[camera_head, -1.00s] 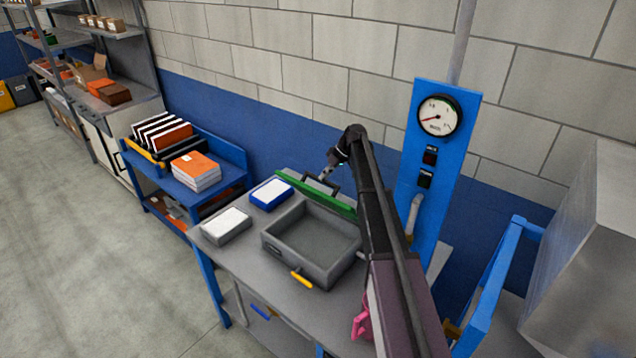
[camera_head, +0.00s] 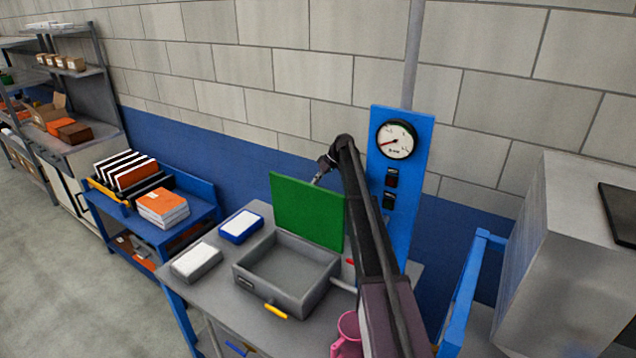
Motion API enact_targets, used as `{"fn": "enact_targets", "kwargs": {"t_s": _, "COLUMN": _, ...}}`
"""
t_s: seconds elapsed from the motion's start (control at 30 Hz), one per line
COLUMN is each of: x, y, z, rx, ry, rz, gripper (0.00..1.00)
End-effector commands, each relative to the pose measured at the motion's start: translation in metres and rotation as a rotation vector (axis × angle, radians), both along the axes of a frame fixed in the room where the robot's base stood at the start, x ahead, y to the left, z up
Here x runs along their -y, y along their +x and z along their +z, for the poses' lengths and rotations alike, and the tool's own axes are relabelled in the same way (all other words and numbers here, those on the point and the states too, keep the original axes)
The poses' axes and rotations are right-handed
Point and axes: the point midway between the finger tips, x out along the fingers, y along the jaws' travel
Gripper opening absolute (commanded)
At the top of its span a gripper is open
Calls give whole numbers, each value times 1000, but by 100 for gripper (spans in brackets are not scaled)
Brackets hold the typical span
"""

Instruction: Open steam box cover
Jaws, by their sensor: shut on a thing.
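The steam box (camera_head: 245,273) is a grey open-topped tray on the table, empty inside, with a yellow handle (camera_head: 276,311) at its front. Its cover (camera_head: 306,212) stands raised steeply at the back of the box, green inner face toward me. My gripper (camera_head: 317,180) is at the cover's upper edge, reaching it from behind. The gripper is shut on the cover's handle, though the fingertips and handle are mostly hidden behind the green panel.
A white block (camera_head: 196,262) and a blue-rimmed white box (camera_head: 241,227) sit left of the steam box on the table (camera_head: 210,293). A blue gauge panel (camera_head: 402,150) stands behind my arm. A pink mug (camera_head: 347,335) is at the front right.

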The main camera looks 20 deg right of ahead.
Motion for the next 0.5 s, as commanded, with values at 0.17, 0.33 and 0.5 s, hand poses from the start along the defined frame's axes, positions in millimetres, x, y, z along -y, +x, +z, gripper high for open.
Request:
{"fn": "enact_targets", "kwargs": {"t_s": 0.17, "x": 8, "y": -11, "z": -15, "rx": -29, "ry": -74, "rz": 9, "gripper": 0}}
{"fn": "enact_targets", "kwargs": {"t_s": 0.33, "x": 8, "y": -10, "z": -15, "rx": -29, "ry": -75, "rz": 10, "gripper": 0}}
{"fn": "enact_targets", "kwargs": {"t_s": 0.5, "x": 12, "y": -10, "z": -15, "rx": -28, "ry": -75, "rz": 7, "gripper": 54}}
